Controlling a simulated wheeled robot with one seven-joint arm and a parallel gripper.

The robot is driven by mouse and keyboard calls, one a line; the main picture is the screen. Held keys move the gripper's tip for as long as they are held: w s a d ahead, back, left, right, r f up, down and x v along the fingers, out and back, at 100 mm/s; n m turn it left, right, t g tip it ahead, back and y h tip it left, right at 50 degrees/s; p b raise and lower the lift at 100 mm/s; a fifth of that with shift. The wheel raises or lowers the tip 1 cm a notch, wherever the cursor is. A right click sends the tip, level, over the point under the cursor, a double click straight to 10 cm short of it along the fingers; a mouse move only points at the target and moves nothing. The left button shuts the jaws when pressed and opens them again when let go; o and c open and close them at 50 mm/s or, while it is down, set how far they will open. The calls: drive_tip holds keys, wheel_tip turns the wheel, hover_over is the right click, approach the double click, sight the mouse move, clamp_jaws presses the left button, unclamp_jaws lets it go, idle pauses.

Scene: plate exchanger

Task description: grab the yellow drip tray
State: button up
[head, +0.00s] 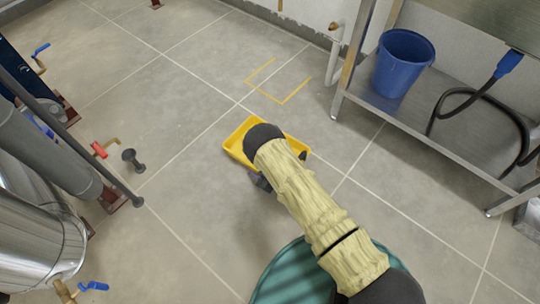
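The yellow drip tray (238,141) is a shallow rectangular tray near the middle of the head view, seemingly on the grey tiled floor. My arm, in a pale yellow sleeve, reaches across it from the lower right and covers much of it. My gripper (260,181) shows only as a dark part at the tray's near edge, beneath the arm. Its fingers are mostly hidden, so I cannot tell whether they touch or hold the tray.
A metal shelf with a blue bucket (402,63) and a black hose (468,100) stands at right. Steel pipework with valves (99,150) is at left. A yellow marked outline (283,102) lies on the floor beyond the tray. Floor between is mostly clear.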

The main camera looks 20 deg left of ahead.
drive_tip(key=shift+c, duration=0.2)
clamp_jaws()
idle(0.4)
